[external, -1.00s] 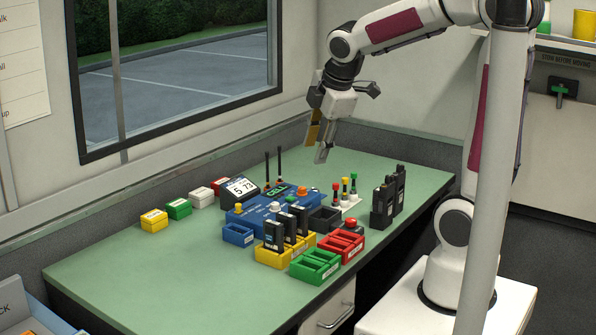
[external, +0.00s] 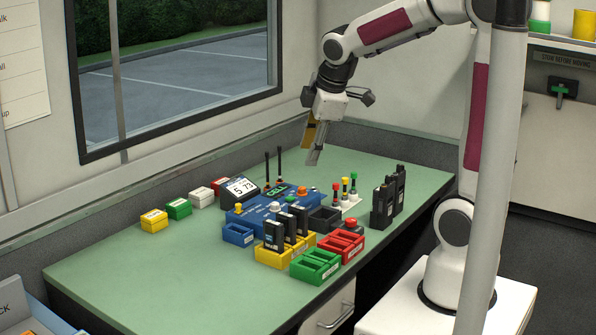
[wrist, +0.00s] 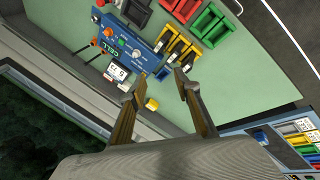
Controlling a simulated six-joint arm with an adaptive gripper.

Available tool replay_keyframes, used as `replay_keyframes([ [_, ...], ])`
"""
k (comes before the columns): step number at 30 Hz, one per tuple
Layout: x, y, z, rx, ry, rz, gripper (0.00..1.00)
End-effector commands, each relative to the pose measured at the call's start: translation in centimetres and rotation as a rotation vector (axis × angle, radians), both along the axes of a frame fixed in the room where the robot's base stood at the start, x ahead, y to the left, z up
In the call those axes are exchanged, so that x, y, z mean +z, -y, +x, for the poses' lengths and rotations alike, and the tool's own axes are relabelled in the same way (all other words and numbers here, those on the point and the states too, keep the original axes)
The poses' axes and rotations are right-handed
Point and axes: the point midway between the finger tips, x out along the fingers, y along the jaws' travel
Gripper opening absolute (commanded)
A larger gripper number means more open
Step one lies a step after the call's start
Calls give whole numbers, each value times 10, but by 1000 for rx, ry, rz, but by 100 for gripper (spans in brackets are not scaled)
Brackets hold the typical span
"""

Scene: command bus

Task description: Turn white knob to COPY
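The white knob (external: 274,206) stands on the front part of the blue console (external: 251,216), which sits mid-table. The knob also shows in the wrist view (wrist: 136,54). The console has a green-lit display (external: 276,190) and other knobs, including an orange one (external: 302,190). Printed labels by the knob are too small to read, so I cannot tell its setting. My gripper (external: 311,150) hangs above the table, behind and right of the console, apart from it. In the wrist view its two fingers (wrist: 155,80) are spread with nothing between them.
Yellow (external: 271,255), green (external: 316,266) and red (external: 342,252) bins stand in front of the console. Black radios (external: 383,205) stand to its right. A tilted screen (external: 241,188) and two antennas rise behind.

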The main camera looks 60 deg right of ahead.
Motion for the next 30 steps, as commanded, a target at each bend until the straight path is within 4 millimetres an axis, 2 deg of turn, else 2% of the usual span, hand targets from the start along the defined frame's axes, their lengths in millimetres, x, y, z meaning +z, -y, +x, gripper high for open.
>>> replay_keyframes([
  [11,-44,27,62,-380,41,181,32],
  [18,-79,49,97,-634,72,295,32],
  [24,-110,70,122,-838,97,381,32],
  [30,-131,84,136,-970,117,434,32],
])
